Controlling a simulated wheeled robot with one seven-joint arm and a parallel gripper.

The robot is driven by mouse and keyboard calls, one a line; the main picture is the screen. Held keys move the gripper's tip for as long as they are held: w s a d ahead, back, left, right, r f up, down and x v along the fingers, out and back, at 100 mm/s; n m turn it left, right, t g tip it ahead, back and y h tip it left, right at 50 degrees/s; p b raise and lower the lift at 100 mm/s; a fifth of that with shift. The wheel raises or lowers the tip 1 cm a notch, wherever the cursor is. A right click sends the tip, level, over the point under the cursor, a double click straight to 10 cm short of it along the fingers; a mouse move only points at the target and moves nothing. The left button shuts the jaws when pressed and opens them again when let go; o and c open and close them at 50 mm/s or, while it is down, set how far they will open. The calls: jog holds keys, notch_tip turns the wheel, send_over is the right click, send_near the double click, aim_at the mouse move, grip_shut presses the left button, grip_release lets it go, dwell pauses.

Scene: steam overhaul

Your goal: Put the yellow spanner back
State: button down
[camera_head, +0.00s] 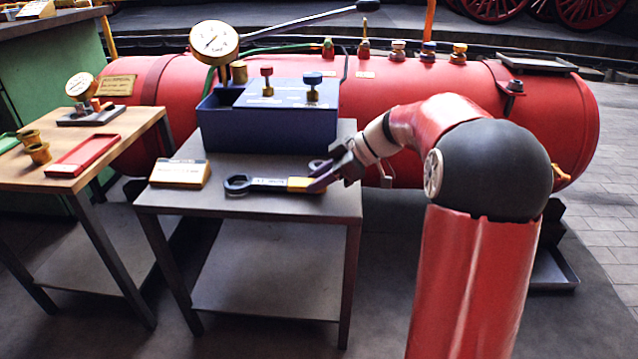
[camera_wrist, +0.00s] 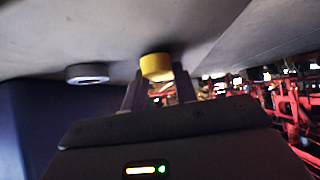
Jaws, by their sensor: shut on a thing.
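The spanner (camera_head: 268,184) lies flat along the front of the grey table's top (camera_head: 225,205). It has a dark ring end at the left, a pale strip along the shank and a yellow section at the right. I cannot tell whether it rests on the top or hangs just above it. My gripper (camera_head: 316,184) reaches in from the right and is shut on it at the yellow section. In the wrist view, the yellow part (camera_wrist: 157,66) sits between the fingertips, close to the grey surface. The spanner's right end is hidden by my gripper.
A blue box with valve knobs (camera_head: 268,125) and a pressure gauge (camera_head: 214,42) stands behind. A small sign block (camera_head: 180,173) is at the left. A wooden table (camera_head: 60,180) holds a red tray (camera_head: 83,156). The red boiler (camera_head: 400,90) lies behind.

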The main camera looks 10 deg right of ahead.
jog(key=shift+f, duration=0.35)
jog(key=c, duration=1.1)
grip_release()
jog(key=p+v, duration=0.1)
jog(key=v, duration=1.1)
jog(key=s+a+m+h, duration=0.55)
jog(key=s+a, duration=0.25)
jog(key=s, duration=0.3)
jog(key=s+f+m+h, duration=0.1)
jog(key=s+f+m, duration=0.1)
jog(key=s, duration=0.3)
jog(key=s+f+m+t+h, duration=0.1)
jog(key=s+f+m+h, duration=0.1)
jog(key=s+m, duration=0.2)
jog(key=s+a+f+m+t+h, duration=0.1)
jog(key=s+f+m, duration=0.2)
jog(key=s, duration=0.3)
